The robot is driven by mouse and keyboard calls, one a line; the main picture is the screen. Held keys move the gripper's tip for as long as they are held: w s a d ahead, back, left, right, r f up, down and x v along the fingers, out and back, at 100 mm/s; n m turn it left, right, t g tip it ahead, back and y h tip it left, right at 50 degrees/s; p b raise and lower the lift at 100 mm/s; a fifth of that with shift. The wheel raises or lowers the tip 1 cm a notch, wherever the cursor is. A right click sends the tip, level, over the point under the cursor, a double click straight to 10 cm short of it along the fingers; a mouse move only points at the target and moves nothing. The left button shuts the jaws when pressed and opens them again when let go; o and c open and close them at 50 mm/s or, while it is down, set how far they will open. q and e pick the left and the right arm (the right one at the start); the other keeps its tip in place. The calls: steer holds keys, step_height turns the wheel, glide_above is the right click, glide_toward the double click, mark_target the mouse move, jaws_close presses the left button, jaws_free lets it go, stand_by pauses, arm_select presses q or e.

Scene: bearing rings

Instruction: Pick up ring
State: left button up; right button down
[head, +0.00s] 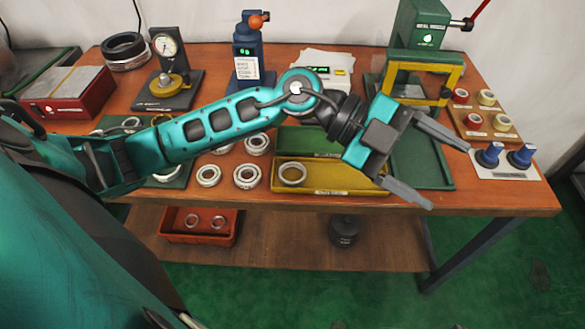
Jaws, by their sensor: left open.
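Several silver bearing rings lie on the wooden table in the head view. One ring (293,173) lies alone in the yellow tray (345,188). Other rings, such as one ring (247,176) and another ring (208,176), lie left of the tray, below my left forearm. My left gripper (447,174) is open and empty, above the table to the right of the yellow tray, with its fingers pointing right. My left arm hides part of the table and some rings. My right gripper is not in view.
A green tray (425,172) lies behind the gripper. Blue knobs (489,154) stand at the right edge. A dial gauge (167,46), a blue device (248,52) and a green-yellow press (421,62) stand at the back. A red bin (181,237) sits on the lower shelf.

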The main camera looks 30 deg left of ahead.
arm_select(q)
steer(key=w+a+f+g+y, duration=0.1)
steer(key=w+a+f+y, duration=0.1)
steer(key=a+f+y, duration=0.5)
steer(key=n+y, duration=0.5)
steer(key=y, duration=0.3)
glide_above(292, 173)
steer(key=shift+g, duration=0.3)
step_height(292, 173, down, 8)
steer(key=shift+f, duration=0.2)
step_height(292, 173, down, 6)
steer(key=shift+w+r, duration=0.15)
steer(key=shift+r, duration=0.1)
steer(key=shift+o, duration=0.2)
steer(key=shift+s+f+b, duration=0.25)
steer(key=shift+f+b, duration=0.05)
steer(key=shift+f, duration=0.1)
steer(key=shift+s+d, duration=0.1)
steer(key=c, duration=0.7)
steer(key=shift+w+f, duration=0.2)
steer(key=shift+w, duration=0.1)
steer(key=shift+c, duration=0.7)
steer(key=shift+r, duration=0.15)
